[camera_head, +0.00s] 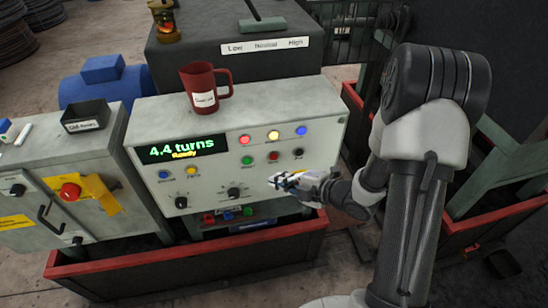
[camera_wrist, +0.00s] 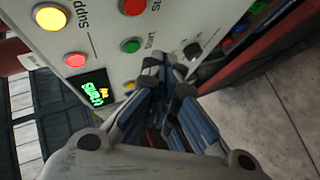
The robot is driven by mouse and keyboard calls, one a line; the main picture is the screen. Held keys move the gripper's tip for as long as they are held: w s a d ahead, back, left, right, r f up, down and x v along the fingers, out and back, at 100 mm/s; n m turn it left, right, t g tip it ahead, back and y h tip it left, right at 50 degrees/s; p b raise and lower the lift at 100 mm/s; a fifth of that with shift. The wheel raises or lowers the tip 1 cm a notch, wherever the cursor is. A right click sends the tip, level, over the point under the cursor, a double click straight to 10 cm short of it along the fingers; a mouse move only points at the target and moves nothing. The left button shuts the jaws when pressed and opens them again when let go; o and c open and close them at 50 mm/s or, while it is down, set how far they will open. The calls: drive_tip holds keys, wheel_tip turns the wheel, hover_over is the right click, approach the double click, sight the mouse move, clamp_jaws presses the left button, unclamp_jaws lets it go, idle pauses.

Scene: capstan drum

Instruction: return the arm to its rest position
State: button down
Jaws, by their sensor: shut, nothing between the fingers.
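My gripper (camera_head: 290,181) is in front of the lower right part of the control panel (camera_head: 320,110). Its fingers are shut with nothing between them, and they point left toward the panel face. In the wrist view my gripper (camera_wrist: 168,75) reaches toward the panel between a green button and a black knob. I cannot tell whether the fingertips touch the panel. My arm comes in from the right side of the head view, bent at the elbow. The display (camera_head: 183,148) reads "4.4 turns" and "Ready".
A red mug (camera_head: 205,88) stands on top of the panel box. A black tray (camera_head: 86,117) and a red emergency button (camera_head: 70,191) are on the left cabinet. A red-rimmed trough (camera_head: 190,262) runs below the panel. A lever (camera_head: 262,24) stands on the dark housing behind.

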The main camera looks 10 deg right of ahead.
idle(0.4)
drive_tip(key=w+d+r+m+h, duration=0.2)
drive_tip(key=d+r+m+h, duration=0.45)
drive_tip(key=r, duration=0.25)
drive_tip(key=s+d+r+m+g+h, duration=0.1)
drive_tip(key=s+d+r+m+h, duration=0.1)
drive_tip(key=s+r+m+h, duration=0.35)
drive_tip(key=s+a+r+m+g+y, duration=0.1)
drive_tip(key=s+a+r+m+g, duration=0.1)
drive_tip(key=s, duration=0.9)
drive_tip(key=s+a+r+m+g+y, duration=0.2)
drive_tip(key=s+a+r+m, duration=0.2)
drive_tip(key=s, duration=0.7)
drive_tip(key=a+m, duration=0.2)
drive_tip(key=m, duration=0.2)
drive_tip(key=shift+y, duration=0.3)
